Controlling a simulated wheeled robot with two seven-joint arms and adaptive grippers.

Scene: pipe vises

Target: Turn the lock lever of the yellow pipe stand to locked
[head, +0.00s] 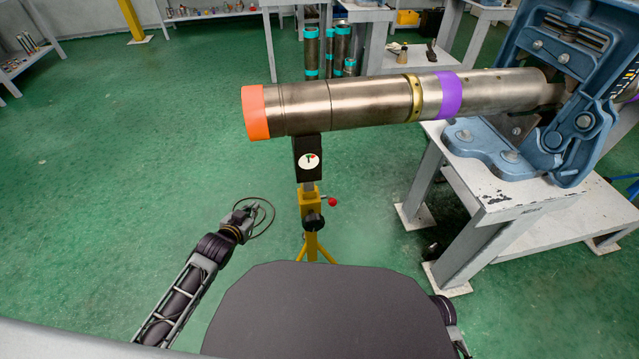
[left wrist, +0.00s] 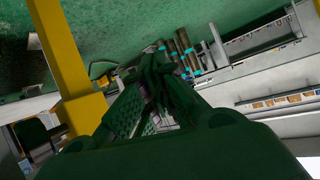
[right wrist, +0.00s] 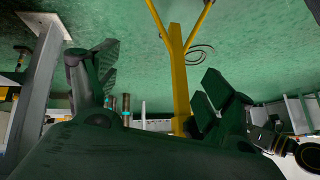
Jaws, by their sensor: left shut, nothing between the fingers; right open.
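The yellow pipe stand (head: 311,206) stands upright under a long steel pipe (head: 340,104) with an orange end. Its black head bears a small white dial (head: 309,161). A short lever with a red knob (head: 332,202) sticks out from the stand's right side. My left gripper (head: 252,208) is left of the stand, apart from the lever. It is shut and empty; its fingers also show in the left wrist view (left wrist: 152,88). My right gripper (right wrist: 155,88) is open, with the stand's yellow post (right wrist: 181,75) visible between its fingers; I cannot tell how far beyond.
A blue pipe vise (head: 575,100) grips the pipe's right part on a grey worktable (head: 500,200). Banded upright pipes (head: 312,50) stand at the back. A yellow post fills the left wrist view's left side (left wrist: 62,50).

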